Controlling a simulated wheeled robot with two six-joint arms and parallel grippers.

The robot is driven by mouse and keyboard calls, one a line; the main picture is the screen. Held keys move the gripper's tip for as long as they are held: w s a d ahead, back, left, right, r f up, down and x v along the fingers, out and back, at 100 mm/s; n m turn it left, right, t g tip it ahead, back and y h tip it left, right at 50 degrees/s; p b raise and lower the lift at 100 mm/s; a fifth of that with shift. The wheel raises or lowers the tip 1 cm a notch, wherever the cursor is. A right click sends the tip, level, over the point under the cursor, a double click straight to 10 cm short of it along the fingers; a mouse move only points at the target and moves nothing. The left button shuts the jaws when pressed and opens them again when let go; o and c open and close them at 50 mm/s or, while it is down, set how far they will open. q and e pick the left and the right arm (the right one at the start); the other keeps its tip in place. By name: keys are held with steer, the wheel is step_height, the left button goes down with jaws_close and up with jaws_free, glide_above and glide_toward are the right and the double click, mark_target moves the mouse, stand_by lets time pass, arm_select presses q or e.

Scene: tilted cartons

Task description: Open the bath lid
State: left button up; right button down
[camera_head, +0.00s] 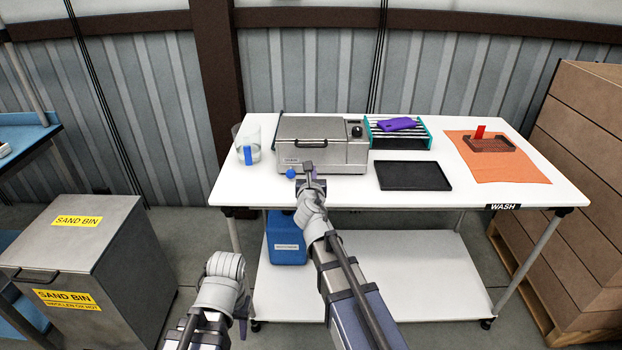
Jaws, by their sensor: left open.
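The bath (345,158) is a boxy metal unit at the back left of the white table. Its lid (312,128) lies shut, with a dark handle bar (310,143) along the front edge. My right gripper (309,174) is just in front of the bath's front face, below the handle bar; it looks clear of the bar, but whether it touches the bath is unclear. Its finger gap cannot be made out. My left gripper (243,305) hangs low in front of the table, open, mostly hidden behind its own wrist.
A blue ball (291,173) sits at the bath's front left. A clear beaker (240,135) stands left of it. To the right are a rack (422,132) with a purple item, a black tray (413,176) and an orange mat (520,172). A sand bin (75,240) stands left.

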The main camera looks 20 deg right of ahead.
steer(key=x, duration=0.5)
steer(key=shift+w+d+r, duration=0.1)
steer(key=shift+w+r, duration=0.05)
steer(key=shift+w, duration=0.15)
steer(key=r+p, duration=0.1)
steer(key=s+r+p, duration=0.1)
steer(key=r, duration=0.1)
steer(key=shift+p, duration=0.3)
steer(key=shift+s+r+p, duration=0.15)
steer(key=shift+r+p, duration=0.2)
steer(key=shift+p, duration=0.1)
steer(key=shift+a, duration=0.2)
